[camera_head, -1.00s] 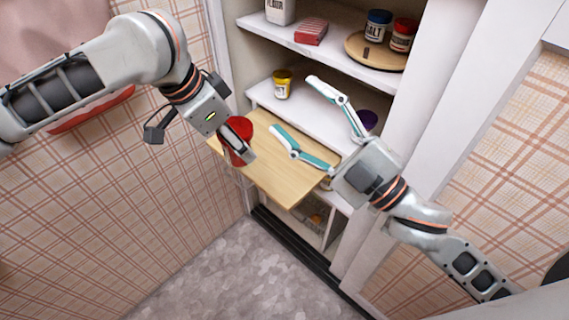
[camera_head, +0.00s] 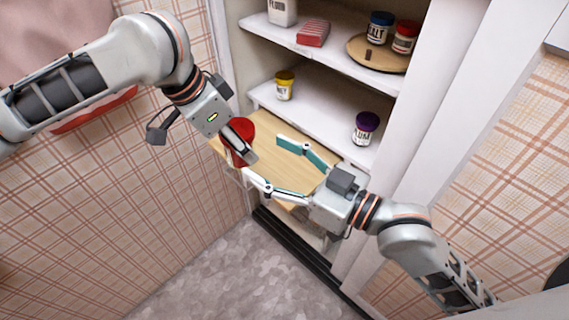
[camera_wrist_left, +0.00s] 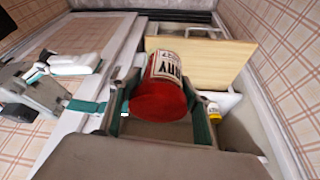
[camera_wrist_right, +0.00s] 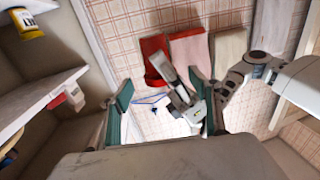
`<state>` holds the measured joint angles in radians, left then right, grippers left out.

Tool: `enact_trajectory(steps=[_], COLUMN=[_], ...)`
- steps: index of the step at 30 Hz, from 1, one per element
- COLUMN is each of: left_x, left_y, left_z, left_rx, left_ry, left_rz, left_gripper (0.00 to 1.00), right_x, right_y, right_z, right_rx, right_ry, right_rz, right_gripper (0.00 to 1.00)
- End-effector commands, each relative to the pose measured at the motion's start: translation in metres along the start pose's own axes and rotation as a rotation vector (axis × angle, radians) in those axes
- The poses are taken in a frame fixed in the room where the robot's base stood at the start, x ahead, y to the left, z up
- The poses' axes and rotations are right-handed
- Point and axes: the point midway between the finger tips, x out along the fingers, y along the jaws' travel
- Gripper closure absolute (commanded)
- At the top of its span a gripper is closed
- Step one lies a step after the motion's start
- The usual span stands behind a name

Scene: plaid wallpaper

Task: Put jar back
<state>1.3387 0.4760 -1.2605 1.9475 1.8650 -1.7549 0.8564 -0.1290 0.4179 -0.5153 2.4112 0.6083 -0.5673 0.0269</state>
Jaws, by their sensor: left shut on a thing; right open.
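A red jar (camera_head: 241,128) with a white label is held at the left edge of a pulled-out wooden board (camera_head: 265,140). My left gripper (camera_head: 240,145) is shut on the jar; the left wrist view shows the jar (camera_wrist_left: 160,100) between its fingers, near the board (camera_wrist_left: 205,58). My right gripper (camera_head: 266,160) is open and empty over the board, to the right of the red jar. A yellow-lidded jar (camera_head: 285,86) and a purple-lidded jar (camera_head: 365,128) stand apart on the middle shelf.
The middle shelf (camera_head: 320,118) is bare between its two jars. The upper shelf holds a white container (camera_head: 282,11), a red packet (camera_head: 312,33) and a round wooden tray (camera_head: 362,52) with blue-lidded (camera_head: 379,27) and red (camera_head: 405,37) jars. Cabinet walls bound both sides.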

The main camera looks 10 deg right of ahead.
Motion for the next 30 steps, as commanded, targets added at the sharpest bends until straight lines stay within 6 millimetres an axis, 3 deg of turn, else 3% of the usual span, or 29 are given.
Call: enact_trajectory(steps=[9, 15, 28, 29, 30], left_x=[-0.001, -0.001, -0.001, -0.001, -0.001], left_y=[0.0, 0.0, 0.0, 0.0, 0.0], left_z=[-0.001, -0.001, -0.001, -0.001, -0.001], left_rx=[0.0, 0.0, 0.0, 0.0, 0.0], left_ry=[0.001, 0.001, 0.001, 0.001, 0.001], left_rz=[-0.001, -0.001, 0.0, 0.0, 0.0], left_gripper=[0.84, 0.84, 0.84, 0.84, 0.84], right_x=[0.058, 0.081, 0.09, 0.09, 0.09], right_y=[0.0, 0.001, 0.0, 0.0, 0.0], right_z=[-0.001, -0.001, 0.0, 0.0, 0.0], right_rx=[0.0, 0.0, -0.002, -0.002, -0.002], right_ry=[0.003, 0.002, 0.0, 0.0, 0.0], right_rz=[0.0, 0.001, 0.0, 0.0, 0.0], right_gripper=[0.38, 0.38, 0.38, 0.41, 0.51])
